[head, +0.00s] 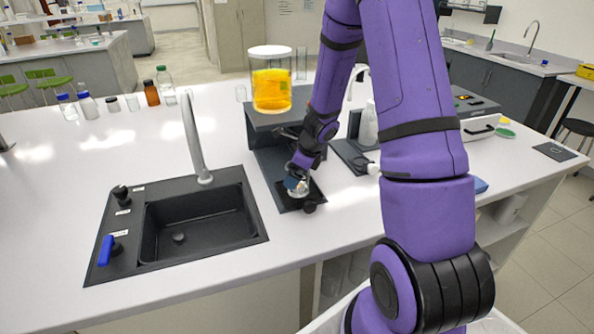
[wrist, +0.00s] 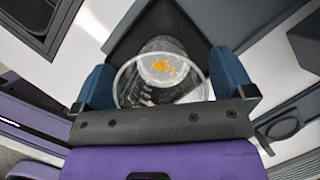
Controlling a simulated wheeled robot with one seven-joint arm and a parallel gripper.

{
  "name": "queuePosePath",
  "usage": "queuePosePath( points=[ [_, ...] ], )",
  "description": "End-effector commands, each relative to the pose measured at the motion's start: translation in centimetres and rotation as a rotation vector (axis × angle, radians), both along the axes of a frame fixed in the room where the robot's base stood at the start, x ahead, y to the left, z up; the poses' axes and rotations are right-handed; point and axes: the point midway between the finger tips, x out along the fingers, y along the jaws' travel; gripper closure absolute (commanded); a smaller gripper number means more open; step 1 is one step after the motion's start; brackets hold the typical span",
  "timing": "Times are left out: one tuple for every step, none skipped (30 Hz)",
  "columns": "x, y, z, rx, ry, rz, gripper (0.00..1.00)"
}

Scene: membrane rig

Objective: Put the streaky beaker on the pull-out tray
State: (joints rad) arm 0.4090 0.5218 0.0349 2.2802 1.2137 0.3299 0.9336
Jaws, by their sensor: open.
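The streaky beaker (wrist: 165,72) is clear glass with orange streaks on its bottom. In the wrist view it stands on a dark surface between my gripper's two blue fingers. My gripper (wrist: 163,85) is open around it; finger contact cannot be told. In the head view my gripper (head: 297,184) is low over the pull-out tray (head: 287,201), a dark plate with a round knob at the front of the rig. The beaker (head: 297,192) shows there as a small pale patch, mostly hidden by my gripper. It appears to rest on the tray.
A tank of orange liquid (head: 271,85) stands on the dark rig stand (head: 262,120) behind my gripper. A black sink (head: 195,222) with a tall tap (head: 192,140) lies to the left. A white bottle (head: 368,125) stands right of the rig. Several bottles line the back left.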

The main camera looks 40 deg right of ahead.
Motion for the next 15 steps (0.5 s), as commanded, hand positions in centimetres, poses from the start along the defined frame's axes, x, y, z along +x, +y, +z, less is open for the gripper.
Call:
queuePosePath(
  points=[
    [0.0, 0.0, 0.1, 0.0, 0.0, 0.0, 0.0],
    [0.0, 0.0, 0.2, -0.001, -0.001, 0.001, 0.0],
    [0.0, 0.0, 0.4, -0.001, -0.001, 0.001, 0.0],
    [-0.1, 0.0, 0.6, -0.001, -0.001, 0.001, 0.0],
    [-0.1, -0.1, 0.8, -0.002, -0.002, 0.002, 0.0],
    [-0.2, -0.2, 1.3, -0.001, -0.002, 0.001, 0.0],
    [-0.4, -0.3, 1.6, -0.002, -0.003, 0.002, 0.0],
    [-0.5, -0.4, 2.1, -0.003, -0.005, 0.001, 0.0],
    [-0.7, -0.6, 2.7, -0.003, -0.004, 0.001, 0.0],
    [-0.9, -0.6, 3.2, -0.003, -0.005, 0.001, 0.0],
    [-1.0, -0.7, 3.7, -0.003, -0.005, 0.002, 0.0],
    [-1.2, -0.9, 4.4, -0.004, -0.005, 0.002, 0.0],
    [-1.4, -1.0, 4.9, -0.002, -0.006, 0.002, 0.0],
    [-1.6, -1.2, 5.4, -0.003, -0.005, 0.001, 0.0],
    [-1.8, -1.3, 6.1, -0.003, -0.005, 0.002, 0.0]
  ],
)
